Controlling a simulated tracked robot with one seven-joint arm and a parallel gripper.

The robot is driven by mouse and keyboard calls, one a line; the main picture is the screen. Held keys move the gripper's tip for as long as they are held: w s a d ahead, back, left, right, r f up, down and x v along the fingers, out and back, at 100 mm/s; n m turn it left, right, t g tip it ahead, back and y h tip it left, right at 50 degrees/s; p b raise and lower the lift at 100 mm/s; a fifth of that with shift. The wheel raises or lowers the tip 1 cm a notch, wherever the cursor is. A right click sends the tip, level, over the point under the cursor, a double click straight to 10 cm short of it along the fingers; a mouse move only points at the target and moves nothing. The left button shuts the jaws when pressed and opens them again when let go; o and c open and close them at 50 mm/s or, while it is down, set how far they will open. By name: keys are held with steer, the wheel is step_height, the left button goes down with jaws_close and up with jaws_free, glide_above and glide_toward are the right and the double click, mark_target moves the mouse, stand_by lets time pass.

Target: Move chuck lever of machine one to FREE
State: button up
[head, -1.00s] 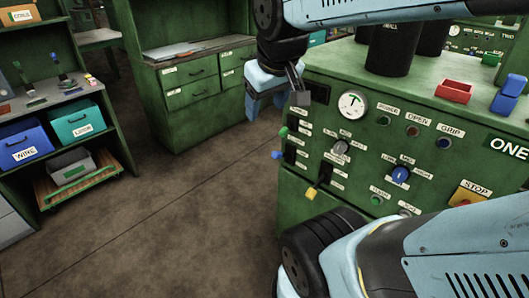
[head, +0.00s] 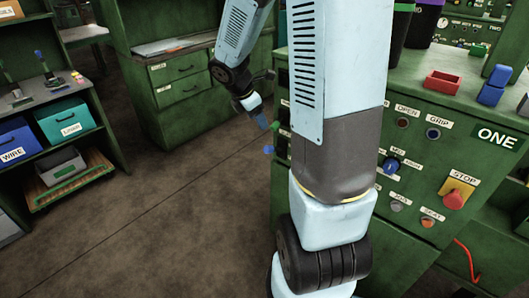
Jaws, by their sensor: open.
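Green machine ONE (head: 440,225) stands at the right, its left panel mostly hidden behind my arm. At the panel's left edge I see a lever with a green knob (head: 275,126) and a lever with a blue knob (head: 268,150). Their labels are hidden or too small to read, so I cannot tell which is the chuck lever or its setting. The yellow-handled lever is hidden behind my arm. My gripper (head: 262,122) is open, pointing down just left of the green and blue knobs. I cannot tell whether it touches either one.
A red tray (head: 442,83) and a blue block (head: 491,94) sit on the machine top. The red STOP button (head: 454,198) is on the panel's right side. Green drawers (head: 182,93) stand behind, and a shelf with bins (head: 65,122) is at left. The floor between is clear.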

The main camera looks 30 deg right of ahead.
mark_target(267, 149)
steer(key=w+d+f+n, duration=0.1)
steer(key=d+f, duration=0.1)
steer(key=f, duration=0.4)
steer(key=w+d+f+n, duration=0.1)
steer(key=d+f+n, duration=0.1)
steer(key=f, duration=0.5)
steer(key=w+d+f+n, duration=0.2)
steer(key=d+f, duration=0.1)
steer(key=f, duration=0.4)
steer(key=shift+w+d+f+g, duration=0.1)
steer(key=shift+g, duration=0.2)
steer(key=shift+c, duration=0.2)
jaws_close()
